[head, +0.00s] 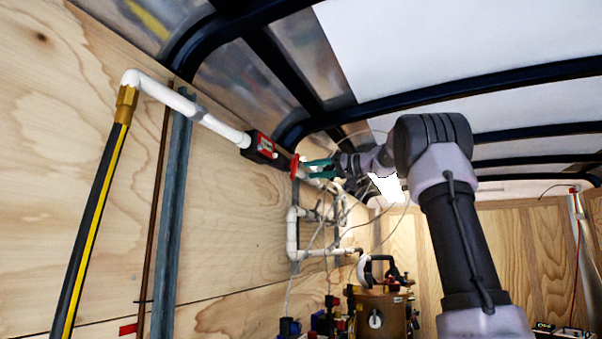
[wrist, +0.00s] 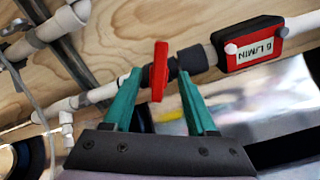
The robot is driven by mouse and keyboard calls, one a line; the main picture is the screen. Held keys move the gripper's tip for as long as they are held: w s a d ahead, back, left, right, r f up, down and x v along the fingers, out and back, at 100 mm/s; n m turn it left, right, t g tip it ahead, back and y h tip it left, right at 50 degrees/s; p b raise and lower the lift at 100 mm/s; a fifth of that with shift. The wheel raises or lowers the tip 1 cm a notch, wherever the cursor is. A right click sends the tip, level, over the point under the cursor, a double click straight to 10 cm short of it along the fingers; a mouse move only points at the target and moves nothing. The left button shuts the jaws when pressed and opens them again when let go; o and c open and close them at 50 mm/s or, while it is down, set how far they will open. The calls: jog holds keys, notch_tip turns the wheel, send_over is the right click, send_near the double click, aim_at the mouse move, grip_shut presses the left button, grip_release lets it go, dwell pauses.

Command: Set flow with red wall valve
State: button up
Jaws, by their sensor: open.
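The red wall valve (head: 295,166) sits on a white pipe along the wooden wall, beside a red and black flow meter (head: 261,147). In the wrist view the red valve handle (wrist: 159,71) stands between the two green fingers of my gripper (wrist: 158,85). The fingers are open, with a visible gap on each side of the handle.
A white pipe (head: 190,107) runs from a brass fitting and a black and yellow hose (head: 90,230) to the meter. A grey vertical strut (head: 172,200) stands on the wall. Thin cables and more white pipes (head: 292,232) hang below my gripper. A wooden box (head: 382,312) stands lower down.

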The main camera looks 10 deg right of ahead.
jog(key=v, duration=0.3)
jog(key=shift+s+d, duration=0.15)
jog(key=shift+d, duration=0.15)
jog(key=s+a+f+m+g+h, duration=0.2)
jog(key=s+a+f+m+h, duration=0.25)
jog(key=s+f, duration=0.75)
jog(key=s+a+f+m+g+h, duration=0.1)
jog(key=s+a+f+m+h, duration=0.3)
jog(key=s+f, duration=0.8)
jog(key=s+d+f+m+h, duration=0.1)
jog(key=s+d+f+h, duration=0.3)
jog(key=s+f, duration=0.6)
notch_tip(320, 180, down, 3)
jog(key=shift+s+d+r, duration=0.2)
jog(key=shift+s+d, duration=0.1)
